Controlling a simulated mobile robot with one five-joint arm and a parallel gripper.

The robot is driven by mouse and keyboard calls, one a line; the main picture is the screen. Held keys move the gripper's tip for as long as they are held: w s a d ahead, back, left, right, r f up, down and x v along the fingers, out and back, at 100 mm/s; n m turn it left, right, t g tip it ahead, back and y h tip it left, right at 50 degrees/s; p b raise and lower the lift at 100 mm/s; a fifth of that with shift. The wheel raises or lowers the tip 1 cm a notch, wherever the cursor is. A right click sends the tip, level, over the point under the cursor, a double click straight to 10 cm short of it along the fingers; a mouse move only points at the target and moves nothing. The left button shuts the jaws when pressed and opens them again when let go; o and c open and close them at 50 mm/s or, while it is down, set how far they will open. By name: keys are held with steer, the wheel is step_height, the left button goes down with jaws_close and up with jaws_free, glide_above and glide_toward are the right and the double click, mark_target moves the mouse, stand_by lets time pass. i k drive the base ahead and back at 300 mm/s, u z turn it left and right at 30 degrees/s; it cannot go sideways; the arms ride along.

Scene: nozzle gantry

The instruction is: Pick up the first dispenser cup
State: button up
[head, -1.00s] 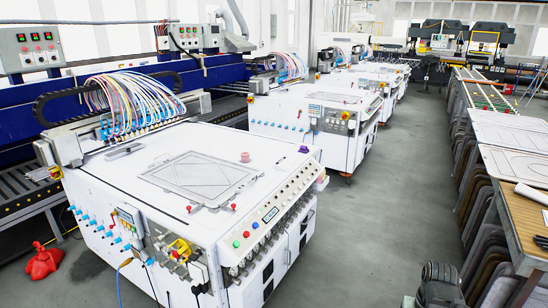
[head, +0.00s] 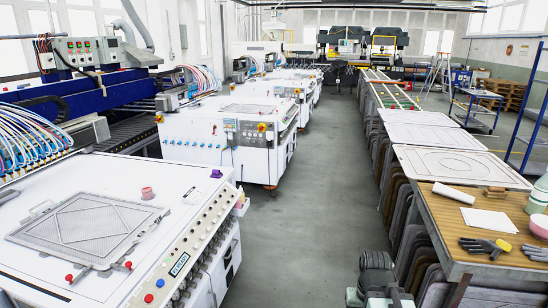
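A small pink cup-like piece (head: 147,193) stands on the white top of the nearest machine (head: 185,215), behind a grey framed screen (head: 90,228). A smaller purple piece (head: 216,174) sits at that top's right corner. At the right edge of the picture, a pale green container (head: 539,196) and a pink container (head: 539,226) stand on the wooden bench, both cut off by the frame. I cannot tell which of these is the first dispenser cup. Part of my dark arm shows at the bottom centre. My gripper's fingers do not show.
The wooden bench (head: 460,226) at right holds dark gloves (head: 485,246), white paper (head: 489,220) and a white roll (head: 454,193). Grey panels stand below it. The grey floor aisle (head: 310,215) between machines and bench is clear. More white machines (head: 221,137) line the left.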

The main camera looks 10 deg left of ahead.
mark_target(146, 193)
steer(key=u, duration=0.05)
steer(key=i, duration=3.4)
steer(key=u, duration=4.45)
